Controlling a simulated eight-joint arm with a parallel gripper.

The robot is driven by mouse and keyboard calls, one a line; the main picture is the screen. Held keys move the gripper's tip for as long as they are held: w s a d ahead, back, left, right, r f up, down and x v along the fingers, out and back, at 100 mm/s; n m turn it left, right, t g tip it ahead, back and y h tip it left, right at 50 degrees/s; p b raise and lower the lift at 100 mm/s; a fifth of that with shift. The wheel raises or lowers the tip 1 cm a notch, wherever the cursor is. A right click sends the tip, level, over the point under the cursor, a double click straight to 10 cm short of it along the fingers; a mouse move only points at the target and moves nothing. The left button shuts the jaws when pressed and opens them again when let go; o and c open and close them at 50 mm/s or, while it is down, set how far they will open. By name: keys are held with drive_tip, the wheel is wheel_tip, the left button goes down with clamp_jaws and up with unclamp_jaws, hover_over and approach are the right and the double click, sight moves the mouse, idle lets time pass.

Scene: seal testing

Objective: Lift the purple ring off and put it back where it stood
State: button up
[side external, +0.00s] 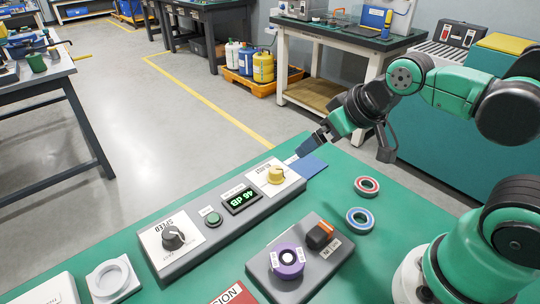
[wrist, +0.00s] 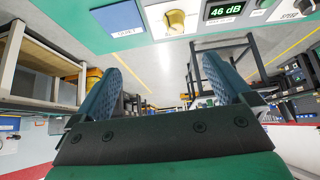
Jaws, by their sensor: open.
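The purple ring (side external: 281,268) lies on a grey box (side external: 262,273) at the front of the green bench in the side view. My gripper (side external: 306,151) is well behind and above the ring, near the far end of the grey control panel, apart from the ring. In the wrist view my gripper (wrist: 160,68) has its two blue fingers spread wide with nothing between them. The ring is not in the wrist view.
The control panel (side external: 225,232) has a yellow knob, a black knob and a display reading 46 dB. An orange-and-black switch (side external: 320,235) stands on the box beside the ring. A red ring (side external: 358,187) and a blue ring (side external: 350,224) lie on bare bench to the right.

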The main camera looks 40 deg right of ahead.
drive_tip(key=s+a+f+g+y, duration=0.15)
drive_tip(key=a+g, duration=0.25)
drive_tip(key=a, duration=0.4)
drive_tip(key=m+g+h, duration=0.1)
drive_tip(key=g+h, duration=0.1)
drive_tip(key=g, duration=0.1)
hover_over(288, 257)
wheel_tip(288, 257, down, 3)
drive_tip(key=shift+f+y, duration=0.1)
drive_tip(key=shift+y, duration=0.15)
drive_tip(key=shift+m, duration=0.3)
drive_tip(key=shift+f, duration=2.7)
clamp_jaws()
drive_tip(key=shift+r, duration=0.2)
